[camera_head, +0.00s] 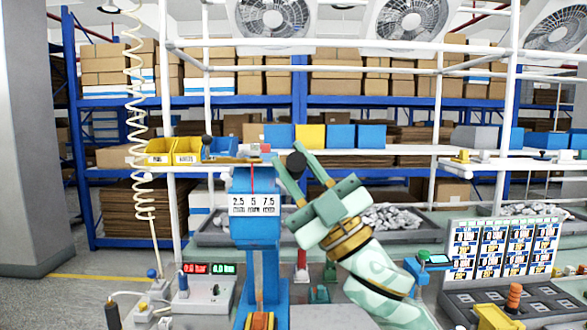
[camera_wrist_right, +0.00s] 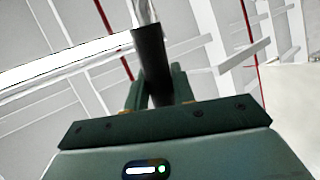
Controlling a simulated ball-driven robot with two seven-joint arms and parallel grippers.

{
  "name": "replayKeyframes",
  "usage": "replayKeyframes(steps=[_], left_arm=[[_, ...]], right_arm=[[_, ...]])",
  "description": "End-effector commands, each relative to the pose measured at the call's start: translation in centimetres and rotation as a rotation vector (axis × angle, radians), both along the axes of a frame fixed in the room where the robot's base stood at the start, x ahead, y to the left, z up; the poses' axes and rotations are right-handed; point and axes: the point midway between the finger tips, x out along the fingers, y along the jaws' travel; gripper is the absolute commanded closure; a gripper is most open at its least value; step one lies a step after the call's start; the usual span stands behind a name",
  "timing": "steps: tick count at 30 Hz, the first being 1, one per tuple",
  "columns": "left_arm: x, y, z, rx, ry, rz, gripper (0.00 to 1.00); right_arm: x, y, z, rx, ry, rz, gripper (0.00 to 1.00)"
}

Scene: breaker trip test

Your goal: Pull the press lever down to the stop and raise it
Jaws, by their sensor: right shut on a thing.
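The blue press (camera_head: 258,210) stands upright left of centre in the head view, with a white 2.5, 5, 7.5 scale plate on its front. The press lever's black grip (camera_head: 296,160) is level with the top of the press, just to its right. My right gripper (camera_head: 299,174) reaches up from the lower right and is shut on this grip. In the right wrist view the black grip (camera_wrist_right: 151,55) passes between the fingers (camera_wrist_right: 158,92). Most of the lever's link to the press is hidden. My left gripper is not in view.
A grey box with red and green displays (camera_head: 208,268) stands left of the press. A sloped panel of labelled cards (camera_head: 504,246) is at the right. Yellow bins (camera_head: 172,150) and blue bins sit on the rail behind. A coiled cable (camera_head: 138,120) hangs at the left.

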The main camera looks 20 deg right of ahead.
Motion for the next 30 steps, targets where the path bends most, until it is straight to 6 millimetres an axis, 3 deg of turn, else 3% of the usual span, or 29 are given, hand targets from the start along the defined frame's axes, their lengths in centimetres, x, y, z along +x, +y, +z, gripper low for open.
replayKeyframes(steps=[11, 12, 14, 24, 30], left_arm=[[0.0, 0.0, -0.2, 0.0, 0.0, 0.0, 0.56], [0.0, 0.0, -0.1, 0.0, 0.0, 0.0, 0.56], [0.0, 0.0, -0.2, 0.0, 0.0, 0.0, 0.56], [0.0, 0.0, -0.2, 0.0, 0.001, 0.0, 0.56], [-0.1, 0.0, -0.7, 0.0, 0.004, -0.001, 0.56]], right_arm=[[0.0, 0.2, -0.5, -0.006, 0.0, 0.002, 1.0], [0.0, 0.2, -0.5, -0.007, 0.0, 0.002, 0.7], [0.0, 0.2, -0.5, -0.007, 0.0, 0.002, 0.54], [-0.1, 0.0, -0.6, -0.005, 0.0, 0.001, 0.54], [-1.7, -1.4, -3.3, -0.005, 0.004, 0.001, 0.54]])
